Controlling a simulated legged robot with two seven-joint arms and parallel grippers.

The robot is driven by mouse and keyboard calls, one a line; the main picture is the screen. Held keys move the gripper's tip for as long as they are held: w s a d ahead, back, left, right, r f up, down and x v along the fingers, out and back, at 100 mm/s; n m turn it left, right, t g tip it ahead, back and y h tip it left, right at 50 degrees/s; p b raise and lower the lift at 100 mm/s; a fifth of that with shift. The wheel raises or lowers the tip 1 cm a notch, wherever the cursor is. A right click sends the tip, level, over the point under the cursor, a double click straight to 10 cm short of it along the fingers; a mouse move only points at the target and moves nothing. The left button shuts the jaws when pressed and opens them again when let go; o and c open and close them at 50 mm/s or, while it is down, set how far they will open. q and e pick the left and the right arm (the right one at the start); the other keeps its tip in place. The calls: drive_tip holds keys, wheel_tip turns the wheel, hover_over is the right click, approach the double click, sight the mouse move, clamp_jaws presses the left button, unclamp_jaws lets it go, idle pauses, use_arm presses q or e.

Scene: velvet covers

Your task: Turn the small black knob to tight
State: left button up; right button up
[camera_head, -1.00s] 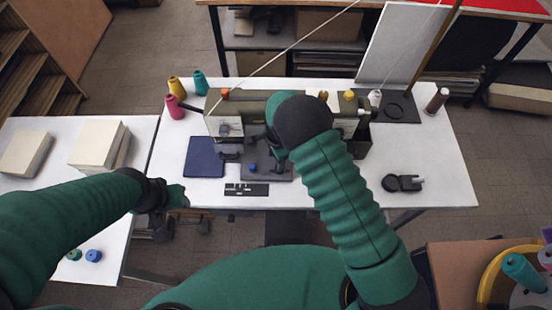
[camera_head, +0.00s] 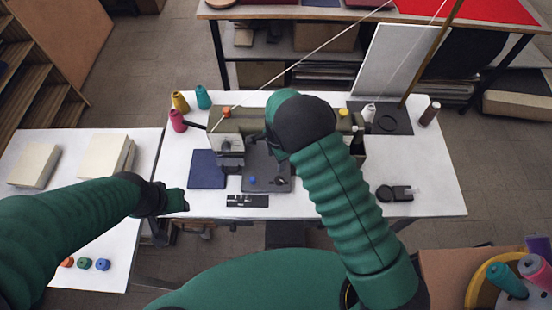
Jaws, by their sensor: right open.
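An olive sewing machine (camera_head: 228,127) stands on the white table (camera_head: 330,206), with a dark base plate (camera_head: 262,168) in front of its head. I cannot make out the small black knob; my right arm covers much of the machine's body. My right gripper (camera_head: 258,141) is open, close to the machine's head, small and partly hidden by its own wrist. I cannot tell whether it touches the machine. My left gripper (camera_head: 180,201) is at the table's front left corner, away from the machine; its jaws are too small to read.
A dark blue pad (camera_head: 207,170) and a black strip (camera_head: 247,201) lie near the machine. Thread cones (camera_head: 180,101) stand at the back left. A black round-ended item (camera_head: 393,193) lies on the right, with clear table around it. Pale blocks (camera_head: 105,154) sit on the left table.

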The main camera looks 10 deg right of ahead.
wheel_tip(320, 180, up, 10)
drive_tip(key=p, duration=0.7)
drive_tip(key=shift+f, duration=0.2)
idle(0.3)
wheel_tip(320, 180, up, 17)
drive_tip(key=b, duration=0.4)
drive_tip(key=shift+s+d+f, duration=0.15)
drive_tip(key=shift+s+f, duration=0.05)
drive_tip(key=shift+s, duration=0.1)
